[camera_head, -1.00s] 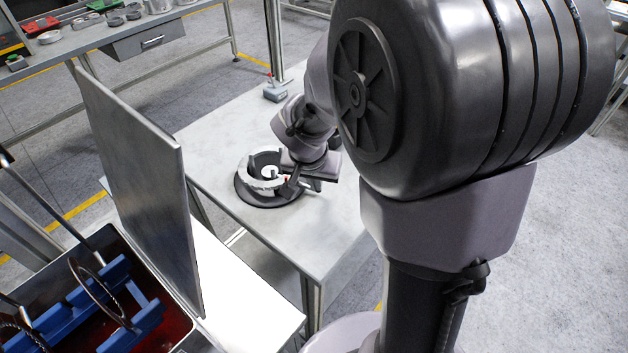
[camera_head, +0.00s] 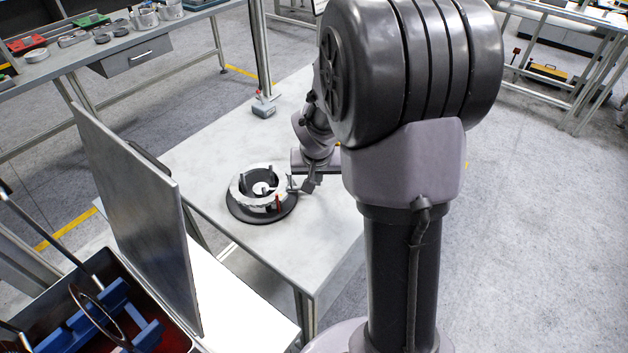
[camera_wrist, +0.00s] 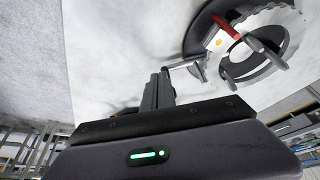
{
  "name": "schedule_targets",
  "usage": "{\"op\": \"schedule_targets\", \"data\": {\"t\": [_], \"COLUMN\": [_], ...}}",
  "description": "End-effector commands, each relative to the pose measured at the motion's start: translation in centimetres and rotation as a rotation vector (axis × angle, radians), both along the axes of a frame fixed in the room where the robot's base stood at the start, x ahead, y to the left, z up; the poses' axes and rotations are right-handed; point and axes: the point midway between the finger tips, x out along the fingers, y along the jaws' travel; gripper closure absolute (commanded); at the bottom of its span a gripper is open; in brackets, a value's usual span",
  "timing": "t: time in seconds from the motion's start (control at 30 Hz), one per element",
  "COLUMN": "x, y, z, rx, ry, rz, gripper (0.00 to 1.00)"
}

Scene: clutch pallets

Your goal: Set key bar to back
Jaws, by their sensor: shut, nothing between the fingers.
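A round dark fixture (camera_head: 236,210) stands on the grey table with a pale toothed ring (camera_head: 240,183) and dark upright posts. A red piece (camera_head: 278,202) stands at its near right side; it also shows in the wrist view (camera_wrist: 226,27). A pale bar with a crosspiece (camera_wrist: 183,63) juts from the fixture's edge towards my gripper; I cannot tell for sure that it is the key bar. My gripper (camera_head: 306,189) is just right of the fixture, shut and empty. In the wrist view its fingers (camera_wrist: 158,90) look close to the bar; contact is unclear.
A small grey box with a red knob (camera_head: 263,107) sits at the table's back. An upright metal panel (camera_head: 140,215) and a bin with blue racks (camera_head: 105,310) stand at left.

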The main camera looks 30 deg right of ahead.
Motion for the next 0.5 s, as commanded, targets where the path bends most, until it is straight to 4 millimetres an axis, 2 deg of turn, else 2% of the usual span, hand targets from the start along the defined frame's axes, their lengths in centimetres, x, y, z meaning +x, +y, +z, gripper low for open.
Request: {"op": "schedule_targets", "data": {"t": [0.5], "x": [3.2], "y": [-2.1], "z": [0.1], "rx": [0.000], "ry": [-0.001], "rz": [0.021], "gripper": [1.00]}}
